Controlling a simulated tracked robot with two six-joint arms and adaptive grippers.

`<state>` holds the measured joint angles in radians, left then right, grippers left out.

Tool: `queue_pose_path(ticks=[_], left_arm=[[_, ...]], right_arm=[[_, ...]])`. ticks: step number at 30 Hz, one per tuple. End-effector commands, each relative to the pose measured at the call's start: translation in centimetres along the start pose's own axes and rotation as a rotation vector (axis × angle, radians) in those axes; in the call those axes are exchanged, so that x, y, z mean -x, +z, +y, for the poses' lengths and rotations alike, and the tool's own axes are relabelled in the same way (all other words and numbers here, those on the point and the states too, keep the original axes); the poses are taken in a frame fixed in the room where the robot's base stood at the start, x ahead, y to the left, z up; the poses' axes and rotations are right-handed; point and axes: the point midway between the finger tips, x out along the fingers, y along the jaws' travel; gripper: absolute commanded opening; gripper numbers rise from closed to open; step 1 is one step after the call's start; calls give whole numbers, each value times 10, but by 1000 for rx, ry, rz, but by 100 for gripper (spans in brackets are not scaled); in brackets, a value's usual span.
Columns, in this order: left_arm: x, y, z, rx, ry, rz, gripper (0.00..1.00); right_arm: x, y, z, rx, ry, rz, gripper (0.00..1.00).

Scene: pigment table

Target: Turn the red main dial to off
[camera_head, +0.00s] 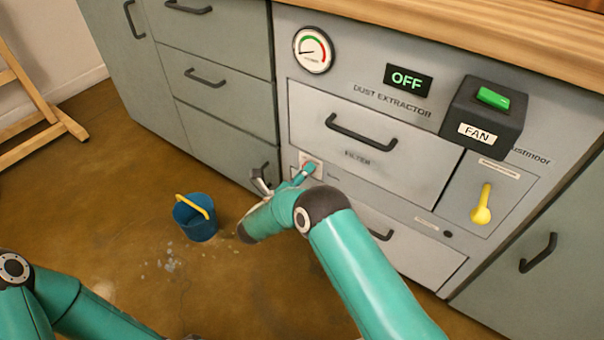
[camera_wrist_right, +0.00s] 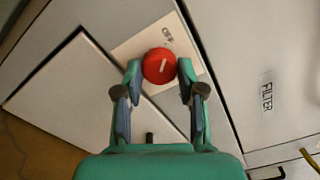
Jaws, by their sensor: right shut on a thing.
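The red main dial (camera_wrist_right: 159,66) sits on a pale square plate (camera_wrist_right: 131,50) on the cabinet front. In the right wrist view, its white pointer line stands nearly upright in the picture, tilted slightly right. My right gripper (camera_wrist_right: 159,71) is shut on the dial, one fingertip on each side. In the head view, my right gripper (camera_head: 307,172) reaches the pale plate (camera_head: 318,162) and mostly hides the dial.
The dust extractor panel carries a gauge (camera_head: 313,50), a green-lettered OFF display (camera_head: 408,80), a black FAN box with green switch (camera_head: 484,115) and a yellow lever (camera_head: 482,205). A drawer handle (camera_head: 361,132) juts out above. A blue bucket (camera_head: 196,221) stands on the floor.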

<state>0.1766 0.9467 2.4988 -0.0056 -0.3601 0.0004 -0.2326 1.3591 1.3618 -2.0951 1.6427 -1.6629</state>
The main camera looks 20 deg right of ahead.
Motion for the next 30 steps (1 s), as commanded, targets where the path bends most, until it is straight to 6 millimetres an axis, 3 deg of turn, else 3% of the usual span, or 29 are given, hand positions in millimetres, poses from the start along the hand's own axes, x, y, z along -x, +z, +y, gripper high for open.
queue_pose_path(ticks=[18,19,21,23,30], left_arm=[[0,0,0,0,0,0,40],[0,0,0,0,0,0,40],[0,0,0,0,0,0,40],[0,0,0,0,0,0,40],[0,0,0,0,0,0,40]], right_arm=[[-2,0,0,48,0,1,4],[-2,0,0,48,0,1,42],[-1,0,0,48,0,0,54],[-1,0,0,48,0,0,64],[0,1,0,49,1,-1,64]])
